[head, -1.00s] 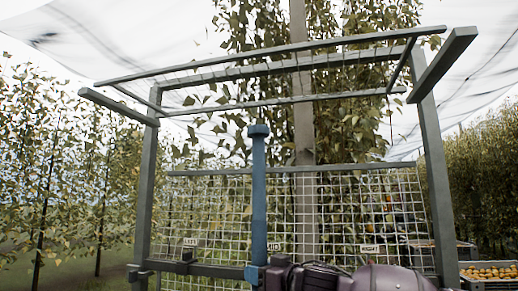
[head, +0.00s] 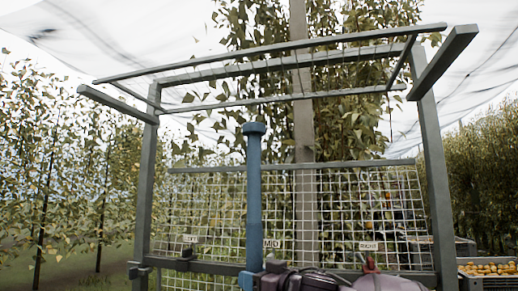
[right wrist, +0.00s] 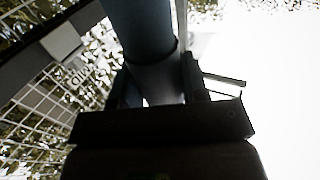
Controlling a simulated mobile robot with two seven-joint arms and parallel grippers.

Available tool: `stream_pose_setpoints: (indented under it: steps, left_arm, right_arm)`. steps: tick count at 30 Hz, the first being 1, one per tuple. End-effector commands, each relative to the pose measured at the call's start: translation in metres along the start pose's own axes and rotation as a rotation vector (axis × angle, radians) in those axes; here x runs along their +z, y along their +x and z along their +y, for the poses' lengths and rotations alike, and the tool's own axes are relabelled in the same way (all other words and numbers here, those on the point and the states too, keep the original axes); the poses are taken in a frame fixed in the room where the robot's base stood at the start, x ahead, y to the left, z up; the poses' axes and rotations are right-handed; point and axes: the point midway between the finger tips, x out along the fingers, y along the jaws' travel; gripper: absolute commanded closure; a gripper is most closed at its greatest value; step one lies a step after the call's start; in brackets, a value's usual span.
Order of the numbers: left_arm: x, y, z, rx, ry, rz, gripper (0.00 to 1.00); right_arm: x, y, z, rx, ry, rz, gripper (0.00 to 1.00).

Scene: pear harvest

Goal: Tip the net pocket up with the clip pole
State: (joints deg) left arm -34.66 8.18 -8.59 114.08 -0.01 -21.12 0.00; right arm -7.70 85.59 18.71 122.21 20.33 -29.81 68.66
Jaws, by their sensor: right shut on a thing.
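The clip pole (head: 254,190) is a blue upright pole with a wider cap, in front of the wire-mesh net (head: 215,215). My right gripper (head: 260,276) is shut around its lower part, at the bottom of the head view. In the right wrist view the pole (right wrist: 150,45) runs up from between the two dark fingers of the gripper (right wrist: 160,88). The pole's lower end is hidden. The net hangs below a grey rail and bears LEFT, MID and RIGHT labels. I cannot tell whether the pole touches the net. My left gripper is not in view.
A grey frame with two posts (head: 436,180) and overhead bars (head: 300,47) surrounds the net. A tree trunk (head: 303,120) stands behind it. A small red object (head: 370,265) is below the RIGHT label. A crate of fruit (head: 488,283) is at lower right.

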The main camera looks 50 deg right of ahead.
Motion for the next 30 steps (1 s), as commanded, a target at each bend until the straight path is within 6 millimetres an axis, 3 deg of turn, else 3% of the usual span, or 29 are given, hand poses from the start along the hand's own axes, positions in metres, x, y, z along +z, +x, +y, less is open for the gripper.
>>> stream_pose_setpoints:
  steps: [30]
  left_arm:
    - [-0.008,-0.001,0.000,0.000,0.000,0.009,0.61]
  right_arm:
    - [0.014,-0.029,-0.057,-0.002,0.001,0.004,0.88]
